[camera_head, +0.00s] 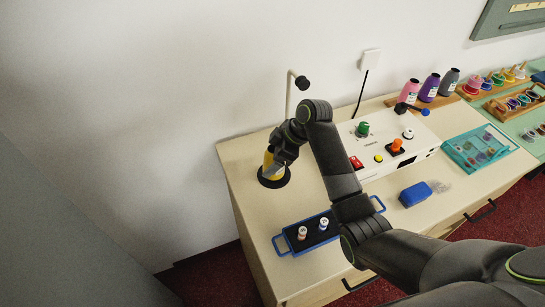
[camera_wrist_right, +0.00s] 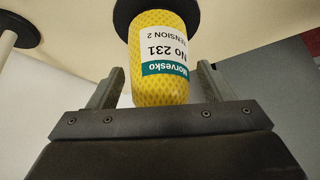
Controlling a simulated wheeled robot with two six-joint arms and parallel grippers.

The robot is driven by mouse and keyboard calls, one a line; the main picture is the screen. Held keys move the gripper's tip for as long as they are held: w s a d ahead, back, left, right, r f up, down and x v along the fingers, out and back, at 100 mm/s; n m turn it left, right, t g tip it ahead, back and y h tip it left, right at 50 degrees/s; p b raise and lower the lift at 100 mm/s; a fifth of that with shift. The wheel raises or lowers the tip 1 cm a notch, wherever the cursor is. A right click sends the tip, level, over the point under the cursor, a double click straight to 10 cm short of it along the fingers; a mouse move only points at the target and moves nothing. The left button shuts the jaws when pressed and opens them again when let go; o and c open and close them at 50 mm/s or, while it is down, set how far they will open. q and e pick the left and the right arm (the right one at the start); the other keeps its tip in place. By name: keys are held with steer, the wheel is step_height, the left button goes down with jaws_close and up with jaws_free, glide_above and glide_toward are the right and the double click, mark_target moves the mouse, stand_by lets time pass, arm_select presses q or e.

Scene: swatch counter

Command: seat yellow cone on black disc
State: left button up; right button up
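The yellow cone (camera_head: 267,162) stands over the black disc (camera_head: 274,180) near the counter's left end, partly hidden by my right gripper (camera_head: 279,160). In the right wrist view the cone (camera_wrist_right: 160,80) shows a white and teal label, with its far end against the black disc (camera_wrist_right: 124,12). It looks upright, but I cannot tell whether its base bears fully on the disc. My left gripper is not in view.
A thin pale post with a black knob (camera_head: 302,83) rises behind my right gripper. A white control box (camera_head: 375,165) stands to the right. A blue-handled tray (camera_head: 290,244) with two small spools lies in front. A blue block (camera_head: 415,194) lies further right. Bare counter (camera_head: 250,215) is at front left.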

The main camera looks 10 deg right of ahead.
steer(key=v, duration=1.7)
steer(key=shift+r, duration=0.2)
steer(key=shift+d+f, duration=0.1)
steer(key=shift+d, duration=0.05)
